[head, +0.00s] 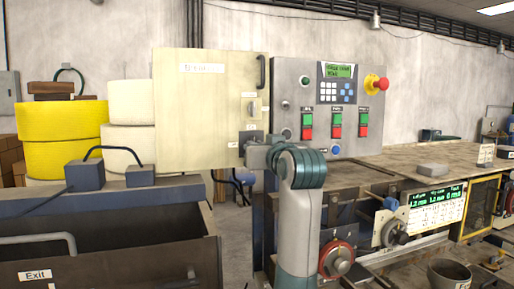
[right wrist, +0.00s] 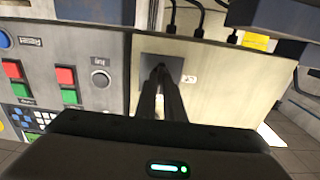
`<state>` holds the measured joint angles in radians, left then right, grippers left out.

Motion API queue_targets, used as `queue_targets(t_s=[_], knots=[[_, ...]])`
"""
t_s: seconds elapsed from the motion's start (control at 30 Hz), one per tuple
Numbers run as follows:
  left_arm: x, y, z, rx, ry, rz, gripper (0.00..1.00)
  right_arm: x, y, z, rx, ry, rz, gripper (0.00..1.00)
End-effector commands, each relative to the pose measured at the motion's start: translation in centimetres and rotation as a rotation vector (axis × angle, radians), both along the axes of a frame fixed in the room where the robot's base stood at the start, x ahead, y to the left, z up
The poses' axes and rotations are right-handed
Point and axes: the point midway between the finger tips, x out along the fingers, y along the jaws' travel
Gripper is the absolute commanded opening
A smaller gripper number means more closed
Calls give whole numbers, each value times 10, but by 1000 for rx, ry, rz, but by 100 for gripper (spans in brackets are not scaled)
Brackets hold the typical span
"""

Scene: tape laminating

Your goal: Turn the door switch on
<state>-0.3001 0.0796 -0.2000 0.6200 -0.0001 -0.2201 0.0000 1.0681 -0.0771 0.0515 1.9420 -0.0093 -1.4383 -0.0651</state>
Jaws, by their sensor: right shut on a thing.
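The beige cabinet door (head: 205,105) has a dark square switch plate (head: 249,136) at its lower right corner. In the right wrist view, which looks upside down, the plate (right wrist: 175,66) lies straight ahead with a small white label (right wrist: 189,79) beside it. My right gripper (head: 248,155) is at the plate in the head view. In the wrist view its two fingers (right wrist: 160,74) come together at the plate, shut on the door switch. The fingers hide most of the switch, so its position cannot be read. My left gripper is not in view.
A grey control panel (head: 290,72) with green and red buttons and a red emergency stop (head: 376,83) adjoins the door on the right. Yellow rolls (head: 62,135) stand at left. A wooden worktop (head: 420,160) extends right. Black cables (right wrist: 198,18) run near the door.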

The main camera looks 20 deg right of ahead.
Motion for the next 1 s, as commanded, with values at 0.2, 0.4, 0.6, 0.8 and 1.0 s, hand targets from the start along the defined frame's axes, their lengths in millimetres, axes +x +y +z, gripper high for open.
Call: queue_targets(t_s=[0.2, 0.4, 0.6, 0.8, 1.0], knots=[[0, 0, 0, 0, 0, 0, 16, 0, 0, -1, 1, 2, 1, 27], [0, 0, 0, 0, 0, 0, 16, 0, 0, 0, 0, 1, 0, 27], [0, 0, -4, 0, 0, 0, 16, -5, 0, -1, -1, 0, 0, 27], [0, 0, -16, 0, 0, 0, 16, -26, -1, -3, -1, -3, 0, 27], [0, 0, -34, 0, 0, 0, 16, -61, -2, -4, -2, -5, -1, 27]])
